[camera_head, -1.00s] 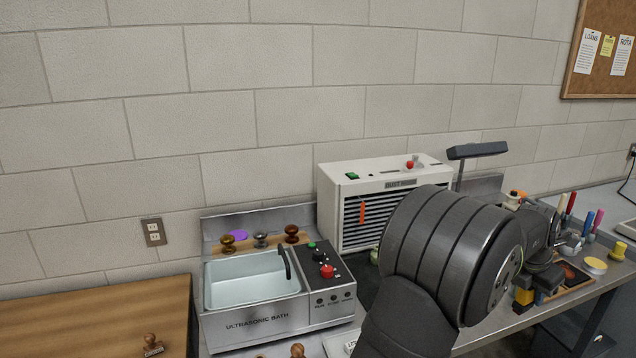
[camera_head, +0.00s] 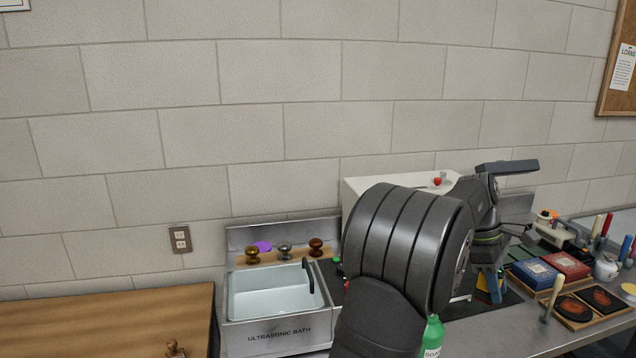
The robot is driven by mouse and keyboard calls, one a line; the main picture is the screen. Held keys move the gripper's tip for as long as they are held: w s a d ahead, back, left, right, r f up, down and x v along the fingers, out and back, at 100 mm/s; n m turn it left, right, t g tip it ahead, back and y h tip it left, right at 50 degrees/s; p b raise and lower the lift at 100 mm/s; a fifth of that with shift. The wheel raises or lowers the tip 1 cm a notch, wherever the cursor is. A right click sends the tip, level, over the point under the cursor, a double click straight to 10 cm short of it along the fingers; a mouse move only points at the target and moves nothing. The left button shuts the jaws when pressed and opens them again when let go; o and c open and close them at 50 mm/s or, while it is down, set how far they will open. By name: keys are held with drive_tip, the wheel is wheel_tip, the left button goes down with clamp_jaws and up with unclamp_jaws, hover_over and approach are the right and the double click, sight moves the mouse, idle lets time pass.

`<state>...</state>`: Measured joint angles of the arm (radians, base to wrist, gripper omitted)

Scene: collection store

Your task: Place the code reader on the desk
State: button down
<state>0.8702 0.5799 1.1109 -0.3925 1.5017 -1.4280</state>
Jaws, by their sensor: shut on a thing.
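The wooden desk (camera_head: 90,318) is at the lower left, with only its back part in view. My gripper (camera_head: 489,284) hangs low over the workbench at the right, partly behind my own arm. It is shut on a small blue and yellow thing, which I take to be the code reader (camera_head: 494,287). The fingertips and the thing's full shape are too small and covered to make out. The gripper is well to the right of the desk, with the ultrasonic bath (camera_head: 279,327) between them.
A wooden-handled stamp (camera_head: 175,348) stands on the desk; the desk's visible back part is clear. A white dust hood (camera_head: 375,186) and a dark lamp head (camera_head: 507,167) are near my arm. A green bottle (camera_head: 433,338), ink pads (camera_head: 533,272) and tools crowd the bench.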

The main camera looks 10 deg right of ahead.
drive_tip(key=w+a+m+y, duration=0.2)
drive_tip(key=w+a+m, duration=0.2)
drive_tip(key=a+m, duration=0.3)
drive_tip(key=w+a+m+y, duration=0.3)
drive_tip(key=w+a+m, duration=0.1)
drive_tip(key=a+m, duration=0.3)
drive_tip(key=shift+w+m, duration=0.3)
drive_tip(key=shift+m, duration=0.1)
drive_tip(key=shift+y, duration=0.3)
drive_tip(key=w+d+f+n+t+h, duration=0.1)
drive_tip(key=d+f+n+t+h, duration=0.25)
drive_tip(key=d+n, duration=0.8)
drive_tip(key=w+d+f+n+t+h, duration=0.2)
drive_tip(key=d+n+h, duration=0.25)
drive_tip(key=n, duration=1.45)
drive_tip(key=shift+y, duration=0.4)
drive_tip(key=w+a+f, duration=0.1)
drive_tip(key=w+f, duration=0.1)
drive_tip(key=w, duration=0.1)
drive_tip(key=w+a+f, duration=0.1)
drive_tip(key=w+f, duration=0.1)
drive_tip(key=w, duration=0.2)
drive_tip(key=w+a+f, duration=0.1)
drive_tip(key=w+f, duration=0.1)
drive_tip(key=w, duration=0.1)
drive_tip(key=shift+w+a+f, duration=0.25)
drive_tip(key=shift+w+f, duration=0.05)
drive_tip(key=shift+f, duration=2.05)
